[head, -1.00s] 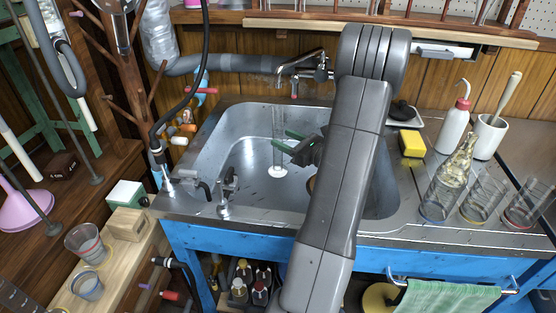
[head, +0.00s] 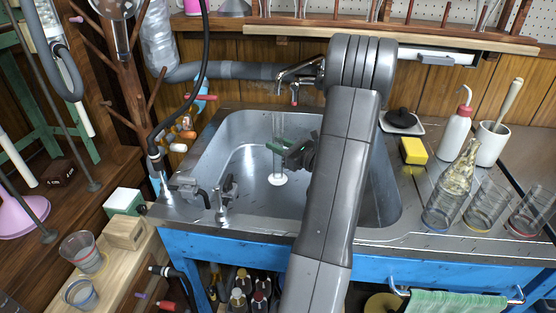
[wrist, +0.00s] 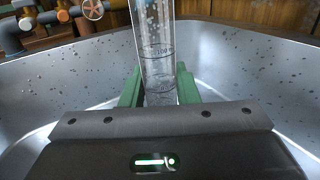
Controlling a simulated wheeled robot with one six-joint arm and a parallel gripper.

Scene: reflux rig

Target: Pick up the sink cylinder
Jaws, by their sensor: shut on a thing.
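The sink cylinder (head: 278,160) is a clear, graduated glass tube on a pale round foot. It stands upright in the steel sink (head: 225,165), its foot appearing to rest on the sink floor. My gripper (head: 281,147) reaches in from the right with its green fingers shut on the cylinder's tube. In the wrist view the cylinder (wrist: 157,45) rises between the green fingers of my gripper (wrist: 159,85), with black graduation marks showing. Its lower part is hidden there by the gripper body.
A tap (head: 300,70) overhangs the back of the sink, close to the cylinder's top. A yellow sponge (head: 413,151), a wash bottle (head: 455,133) and glassware (head: 452,190) stand right of the sink.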

